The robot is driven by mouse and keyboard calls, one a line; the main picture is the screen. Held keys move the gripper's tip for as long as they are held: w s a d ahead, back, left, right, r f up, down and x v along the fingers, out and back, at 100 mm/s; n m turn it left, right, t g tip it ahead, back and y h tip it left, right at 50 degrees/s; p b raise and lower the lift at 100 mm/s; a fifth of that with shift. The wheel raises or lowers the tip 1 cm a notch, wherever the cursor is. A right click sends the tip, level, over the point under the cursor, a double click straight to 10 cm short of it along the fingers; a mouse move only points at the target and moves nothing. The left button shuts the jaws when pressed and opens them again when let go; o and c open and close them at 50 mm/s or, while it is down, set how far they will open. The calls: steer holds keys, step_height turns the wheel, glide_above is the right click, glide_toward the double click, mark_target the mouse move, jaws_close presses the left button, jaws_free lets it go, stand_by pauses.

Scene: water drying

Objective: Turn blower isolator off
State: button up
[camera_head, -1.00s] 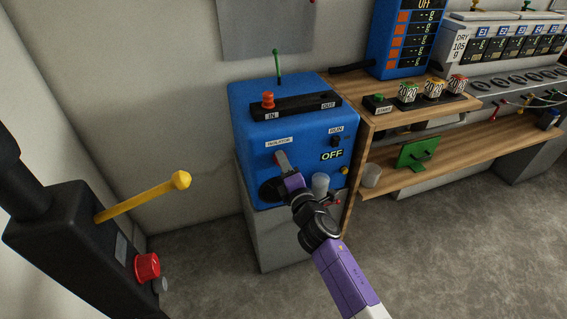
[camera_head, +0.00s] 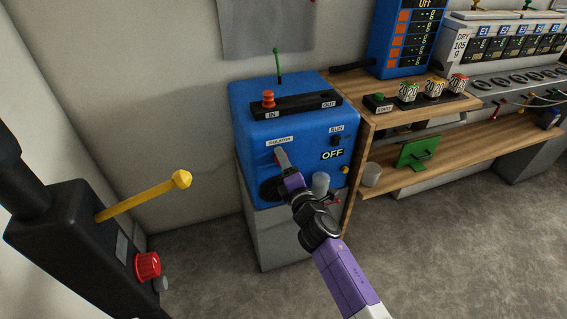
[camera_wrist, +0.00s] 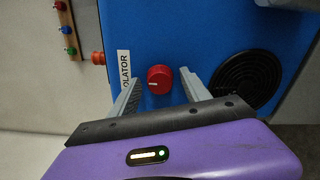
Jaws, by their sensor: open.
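The blue blower box (camera_head: 300,128) stands on a grey base and carries an ISOLATOR label (camera_head: 279,140) and a display reading OFF (camera_head: 332,153). In the wrist view a round red isolator knob (camera_wrist: 160,79) sits on the blue face beside the ISOLATOR label (camera_wrist: 124,82). My gripper (camera_wrist: 160,96) is open, with one grey finger on each side of the knob and a visible gap to it on both sides. Whether the fingertips touch the face cannot be told.
A dark round grille (camera_wrist: 246,79) lies close to one finger. A black slide with a red knob (camera_head: 268,98) is on top of the box. A wooden shelf (camera_head: 440,155) stands to the right. A black post with a yellow lever (camera_head: 145,198) stands at left.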

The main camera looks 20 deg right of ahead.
steer(key=s+p, duration=0.3)
steer(key=s, duration=0.4)
steer(key=shift+s, duration=0.35)
steer(key=s+r+m+g+p, duration=0.1)
steer(key=s+r+m, duration=0.4)
steer(key=s, duration=1)
steer(key=s+r+m+g+p, duration=0.1)
steer(key=s+r+m+p, duration=0.3)
steer(key=s+m, duration=0.5)
steer(key=s+r+m+g+p, duration=0.1)
steer(key=s+r+m+p, duration=0.2)
steer(key=s, duration=2)
steer(key=shift+s+a+r+m, duration=0.2)
steer(key=shift+s+r+m, duration=0.05)
steer(key=shift+r+m, duration=1.7)
